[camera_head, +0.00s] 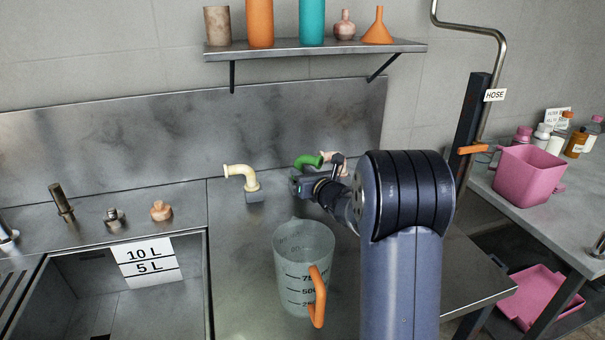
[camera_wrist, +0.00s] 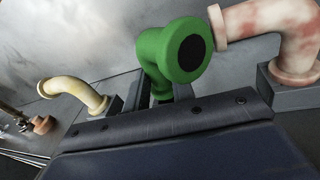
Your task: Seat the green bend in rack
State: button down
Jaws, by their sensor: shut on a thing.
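The green bend (camera_head: 308,161) is at my gripper (camera_head: 301,181), above the steel counter near the back wall panel. In the wrist view the green bend (camera_wrist: 168,48) turns its round dark open end toward the camera. Its lower end goes down behind the edge of my gripper's body (camera_wrist: 160,98), and my gripper is shut on it. A cream bend (camera_head: 240,173) stands on a small grey block (camera_head: 254,195) to the left. A mottled pink bend (camera_wrist: 272,28) stands on another grey block (camera_wrist: 285,92) to the right. Whether the green bend's foot touches a block is hidden.
A clear measuring jug (camera_head: 300,250) with an orange handle stands on the counter in front of my gripper. The sink (camera_head: 110,290) lies to the left. A shelf (camera_head: 320,49) with bottles and a funnel is above. A pink bucket (camera_head: 527,175) stands on the right bench.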

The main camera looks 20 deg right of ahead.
jog(key=shift+f+b, duration=0.5)
jog(key=c, duration=1.1)
grip_release()
jog(key=shift+s, duration=0.1)
jog(key=v, duration=1)
jog(key=shift+s+d, duration=0.1)
jog(key=shift+s, duration=0.25)
jog(key=shift+w, duration=0.15)
